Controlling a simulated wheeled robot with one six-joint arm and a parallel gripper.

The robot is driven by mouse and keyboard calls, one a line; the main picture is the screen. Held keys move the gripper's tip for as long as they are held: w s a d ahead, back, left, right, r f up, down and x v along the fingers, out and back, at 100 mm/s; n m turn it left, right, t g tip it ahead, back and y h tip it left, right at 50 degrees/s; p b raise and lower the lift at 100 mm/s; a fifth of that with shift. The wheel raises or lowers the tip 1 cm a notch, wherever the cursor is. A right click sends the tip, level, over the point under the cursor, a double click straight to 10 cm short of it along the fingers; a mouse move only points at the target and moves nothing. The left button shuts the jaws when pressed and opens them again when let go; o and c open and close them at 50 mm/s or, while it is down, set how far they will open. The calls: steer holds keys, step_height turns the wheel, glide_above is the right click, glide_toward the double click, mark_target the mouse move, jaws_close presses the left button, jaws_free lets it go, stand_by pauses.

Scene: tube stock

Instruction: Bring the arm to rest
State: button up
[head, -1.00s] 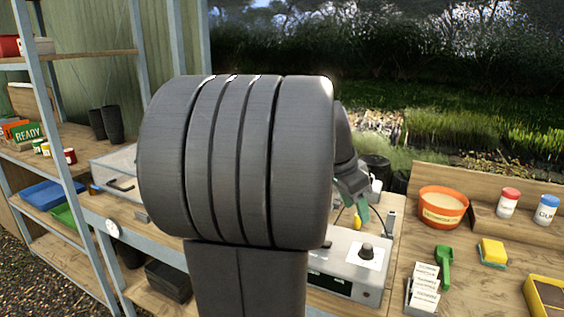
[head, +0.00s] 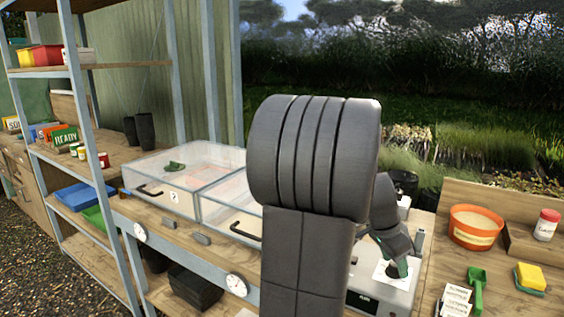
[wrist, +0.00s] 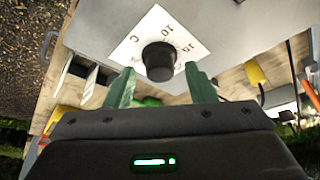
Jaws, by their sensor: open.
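My gripper (head: 402,267) is at the right of my arm in the head view, over the grey control box (head: 378,293). In the wrist view its two green fingers (wrist: 160,88) are apart with nothing held between them. A black dial knob (wrist: 158,60) on a white scale card (wrist: 135,45) shows between and just beyond the fingertips. I cannot tell whether the fingers touch it. My arm hides part of the box and bench in the head view.
Clear-lidded propagator boxes (head: 180,165) stand left of my arm. An orange bowl (head: 475,228), a green scoop (head: 477,288), a yellow sponge (head: 531,277) and a red-capped jar (head: 546,225) are on the right bench. A metal-framed shelf (head: 90,150) stands at the left.

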stand_by(0.3)
steer(key=shift+a+r, duration=0.1)
steer(key=shift+r, duration=0.15)
steer(key=v, duration=1.3)
steer(key=x, duration=1.3)
steer(key=shift+f, duration=0.35)
steer(key=shift+r+n+p, duration=0.3)
steer(key=shift+p, duration=0.25)
steer(key=shift+s+r+n+t+p, duration=0.15)
steer(key=shift+n+t+p, duration=0.25)
steer(key=shift+n+p, duration=0.4)
steer(key=n+p, duration=0.2)
steer(key=p, duration=0.1)
steer(key=n+t+y+p, duration=0.1)
steer(key=n+p, duration=0.1)
steer(key=p, duration=0.1)
steer(key=shift+d+n+p, duration=0.2)
steer(key=shift+n+p, duration=0.1)
steer(key=shift+p, duration=0.05)
steer(key=v, duration=1.3)
steer(key=shift+s+b, duration=0.35)
steer(key=shift+s, duration=0.05)
